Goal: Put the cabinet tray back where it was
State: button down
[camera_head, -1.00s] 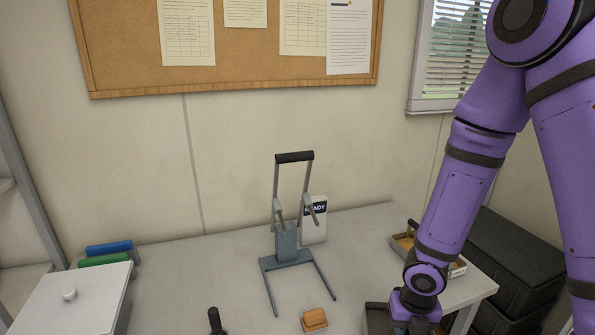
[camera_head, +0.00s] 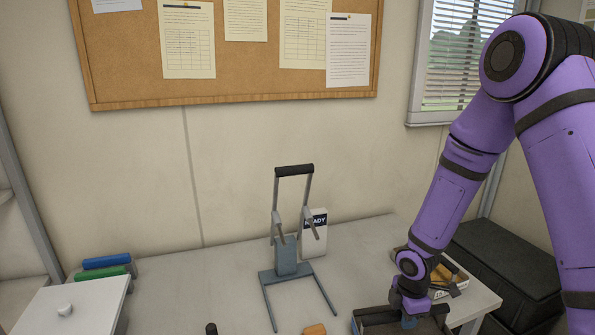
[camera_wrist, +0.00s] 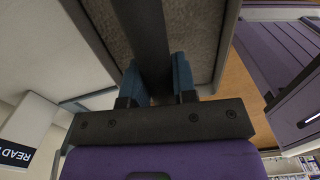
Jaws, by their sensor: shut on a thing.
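The cabinet tray (camera_head: 362,319) is a dark, shallow tray with a grey, rough-looking inside, at the bottom of the head view, cut off by the frame edge. My gripper (camera_head: 409,320) comes down on it from above. In the wrist view my gripper (camera_wrist: 160,85) has its blue fingers closed on either side of the tray's dark central bar (camera_wrist: 143,35). Part of the tray inside (camera_wrist: 198,30) shows beside the bar. Whether the tray touches the table is hard to tell. The cabinet is not clearly visible.
A grey lever press (camera_head: 288,255) stands mid-table before a READY sign (camera_head: 315,222). A tray of yellowish pieces (camera_head: 452,276) lies behind my gripper. A tan block (camera_head: 314,330) is left of the cabinet tray. Black cases (camera_head: 505,265) stand beyond the table's right edge.

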jog(key=w+d+m, duration=0.1)
jog(key=w+m, duration=0.1)
jog(key=m, duration=0.3)
jog(key=w+d+m, duration=0.1)
jog(key=w+m, duration=0.2)
jog(key=m, duration=0.2)
jog(key=w+d+f+m, duration=0.1)
jog(key=w+m, duration=0.2)
jog(key=m, duration=0.2)
jog(key=shift+d+f, duration=0.1)
jog(key=shift+d, duration=0.05)
jog(key=m, duration=0.1)
jog(key=w+m, duration=0.1)
jog(key=m, duration=0.2)
jog(key=shift+w+d+f, duration=0.1)
jog(key=shift+w+d, duration=0.25)
jog(key=shift+d, duration=0.05)
jog(key=shift+a, duration=0.1)
